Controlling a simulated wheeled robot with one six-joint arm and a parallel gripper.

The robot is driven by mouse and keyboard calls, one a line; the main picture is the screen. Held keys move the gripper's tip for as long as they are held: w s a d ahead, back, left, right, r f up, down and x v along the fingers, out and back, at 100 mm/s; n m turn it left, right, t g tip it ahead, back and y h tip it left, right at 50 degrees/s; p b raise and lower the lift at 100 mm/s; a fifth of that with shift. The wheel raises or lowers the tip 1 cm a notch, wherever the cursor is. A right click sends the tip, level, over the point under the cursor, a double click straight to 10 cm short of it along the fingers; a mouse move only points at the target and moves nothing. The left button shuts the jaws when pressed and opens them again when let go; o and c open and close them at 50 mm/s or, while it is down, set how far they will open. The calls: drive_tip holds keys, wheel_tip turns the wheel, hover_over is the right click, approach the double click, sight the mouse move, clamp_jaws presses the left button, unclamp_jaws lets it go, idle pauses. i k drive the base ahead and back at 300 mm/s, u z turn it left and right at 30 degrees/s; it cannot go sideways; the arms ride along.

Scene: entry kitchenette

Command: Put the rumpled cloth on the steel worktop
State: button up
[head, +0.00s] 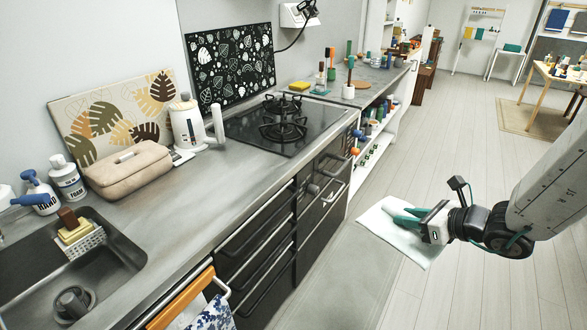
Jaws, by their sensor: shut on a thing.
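My gripper (408,219) is at the right of the head view, over the floor and clear of the counter. Its teal fingers are shut on a pale, whitish cloth (391,240), which spreads out flat-looking around and below the fingertips. Part of the cloth is hidden behind the fingers and the gripper body. The steel worktop (215,190) is the grey counter on the left, running from the sink to the hob. Its stretch in front of the kettle is bare.
The sink (70,265) is at the near left, the black hob (290,125) farther back. Drawer handles and a towel rail (185,298) stick out along the front.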

sight(241, 174)
drive_tip(key=z, duration=0.45)
drive_tip(key=k, duration=1.15)
drive_tip(key=u, duration=1.05)
drive_tip(key=i, duration=1.65)
